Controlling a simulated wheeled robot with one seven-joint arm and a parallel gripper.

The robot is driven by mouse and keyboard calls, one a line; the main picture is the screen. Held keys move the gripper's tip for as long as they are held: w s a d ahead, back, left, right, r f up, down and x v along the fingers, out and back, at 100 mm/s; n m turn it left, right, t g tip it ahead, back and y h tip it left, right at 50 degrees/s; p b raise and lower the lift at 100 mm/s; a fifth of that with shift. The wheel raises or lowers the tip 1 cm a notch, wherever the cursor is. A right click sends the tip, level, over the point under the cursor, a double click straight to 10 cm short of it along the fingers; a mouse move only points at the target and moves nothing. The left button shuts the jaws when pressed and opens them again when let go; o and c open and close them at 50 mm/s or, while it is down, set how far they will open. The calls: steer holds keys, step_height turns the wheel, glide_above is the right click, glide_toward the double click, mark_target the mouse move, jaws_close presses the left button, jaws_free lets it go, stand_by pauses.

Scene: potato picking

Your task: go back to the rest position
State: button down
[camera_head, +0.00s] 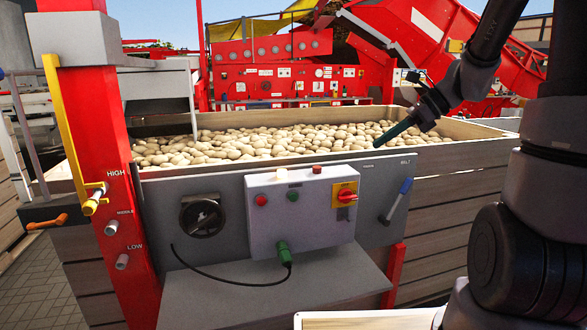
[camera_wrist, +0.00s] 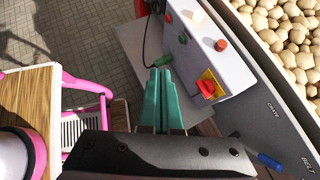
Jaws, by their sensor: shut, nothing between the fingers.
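My gripper (camera_head: 394,133) is at the right of the head view, in front of the potato crate and above the control panel's right part. Its green fingers are together and empty, pointing down to the left. In the wrist view my gripper (camera_wrist: 161,72) shows its two teal fingers side by side, with nothing between them. My dark arm fills the right edge of the head view and hides part of the scene there.
A wooden crate (camera_head: 462,157) full of potatoes (camera_head: 250,144) stands behind the grey panel (camera_head: 375,237). A control box (camera_head: 300,215) with buttons and a red-yellow switch (camera_head: 345,194) is fixed to it. A blue-handled lever (camera_head: 396,202) is at right. A red post (camera_head: 108,170) stands left.

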steer(key=s+d+r+n+t+h, duration=0.1)
steer(key=s+r+n+t+h, duration=0.1)
steer(key=s+n, duration=0.5)
steer(key=s+d+r+n+t+h, duration=0.2)
steer(key=s+r+n+t+h, duration=0.1)
steer(key=s+r+n+h, duration=0.2)
steer(key=shift+s+r+n+h, duration=0.3)
steer(key=shift+s+r+n, duration=1.1)
steer(key=shift+n, duration=1)
steer(key=shift+f, duration=0.1)
